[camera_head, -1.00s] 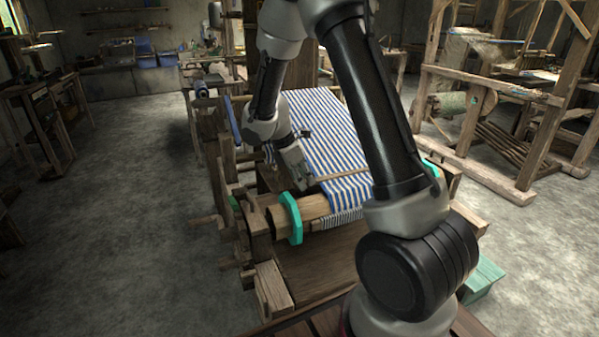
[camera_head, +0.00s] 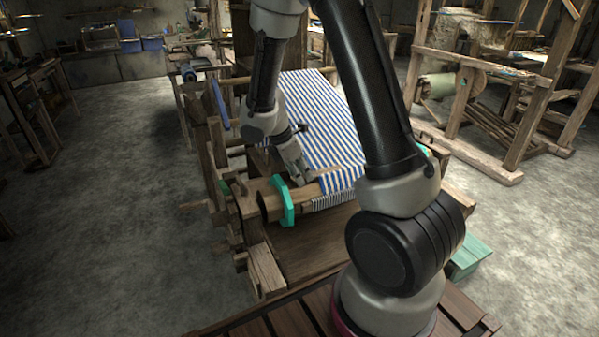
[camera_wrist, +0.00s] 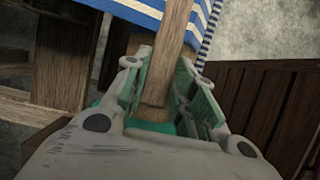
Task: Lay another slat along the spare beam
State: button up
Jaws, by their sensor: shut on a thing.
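My gripper (camera_head: 304,180) is at the near end of the loom, just above the round wooden beam (camera_head: 311,193). In the wrist view, my gripper (camera_wrist: 170,98) is shut on a flat wooden slat (camera_wrist: 168,55), with a green-padded finger on each side. The slat runs away from the jaws, over the blue-and-white cloth (camera_wrist: 145,10). In the head view, the slat (camera_head: 328,174) shows as a thin strip beside the fingers, along the beam. I cannot tell whether it touches the beam. A teal ring (camera_head: 285,205) sits around the beam near its left end.
Striped cloth (camera_head: 318,115) covers the loom behind the beam. The loom's wooden posts (camera_head: 222,150) stand left of my gripper. A teal box (camera_head: 470,257) is at the right. Another wooden frame (camera_head: 510,120) stands farther right. Floor at left is clear.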

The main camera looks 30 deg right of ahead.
jog(key=shift+s+f, duration=0.1)
jog(key=shift+s, duration=0.05)
jog(key=o, duration=1.1)
